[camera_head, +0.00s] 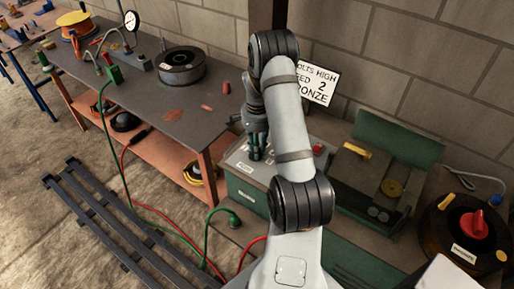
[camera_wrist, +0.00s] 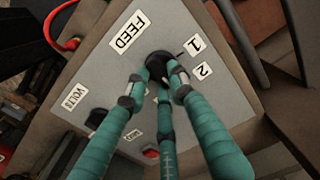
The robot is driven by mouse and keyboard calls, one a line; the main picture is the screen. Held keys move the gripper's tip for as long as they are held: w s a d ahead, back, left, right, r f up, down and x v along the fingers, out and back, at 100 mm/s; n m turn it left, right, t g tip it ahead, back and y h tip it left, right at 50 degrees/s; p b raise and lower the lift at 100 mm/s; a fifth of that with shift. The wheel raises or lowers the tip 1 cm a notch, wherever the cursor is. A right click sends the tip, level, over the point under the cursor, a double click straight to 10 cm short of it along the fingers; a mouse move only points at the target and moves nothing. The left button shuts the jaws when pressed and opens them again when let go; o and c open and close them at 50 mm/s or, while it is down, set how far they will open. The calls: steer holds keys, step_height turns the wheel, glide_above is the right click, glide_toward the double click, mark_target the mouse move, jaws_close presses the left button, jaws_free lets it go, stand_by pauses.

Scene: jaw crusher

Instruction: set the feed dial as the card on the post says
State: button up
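The white card (camera_head: 318,84) on the dark post is partly covered by my arm. I can read "OLTS HIGH", "2" and "RONZE", with the middle line starting "ED". In the wrist view the black feed dial (camera_wrist: 157,62) sits on a grey panel beside the "FEED" label (camera_wrist: 129,33). Labels "1" (camera_wrist: 194,44) and "2" (camera_wrist: 204,71) are to its right. My gripper (camera_wrist: 160,82) has its teal fingers at the dial, partly hiding it. I cannot tell whether they grip it. In the head view my gripper (camera_head: 256,152) is down at the panel.
A second black knob (camera_wrist: 96,118) by the "VOLTS" label and a red button (camera_wrist: 151,153) share the panel. A green machine (camera_head: 384,172) stands to the right, with a red knob on a dark drum (camera_head: 474,226) beyond. A workbench (camera_head: 140,92) is at left.

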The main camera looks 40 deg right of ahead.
jaws_close()
steer(key=shift+n, duration=0.3)
steer(key=n+b, duration=0.1)
steer(key=n, duration=0.2)
steer(key=shift+w, duration=0.15)
steer(key=shift+w+d+n+b, duration=0.1)
steer(key=shift+n+b, duration=0.45)
steer(key=shift+n, duration=1.45)
steer(key=o, duration=0.5)
jaws_free()
